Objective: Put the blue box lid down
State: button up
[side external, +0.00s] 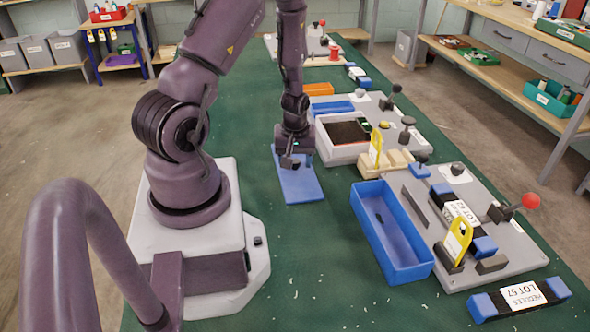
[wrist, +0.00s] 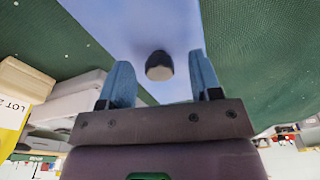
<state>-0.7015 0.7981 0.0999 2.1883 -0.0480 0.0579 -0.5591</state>
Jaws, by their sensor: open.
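The blue box lid (side external: 302,187) is a flat blue panel that appears to lie on the green table top in the side view. In the wrist view the lid (wrist: 110,22) looks pale blue, with a dark round knob (wrist: 159,66) on it. My gripper (side external: 289,160) is over the far part of the lid. In the wrist view its two blue fingers are apart, one on each side of the knob, with visible gaps between. The open blue box (side external: 410,275) stands to the right of the lid with a small dark item inside.
A grey board (side external: 510,270) with a red-knobbed lever and a yellow tag stands right of the box. A white tray (side external: 342,153) with dark filling is close to my gripper's right. A labelled heddle bundle (side external: 520,295) lies front right. Green table (side external: 310,265) is clear in front.

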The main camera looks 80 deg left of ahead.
grip_shut()
jog(key=shift+r, duration=0.1)
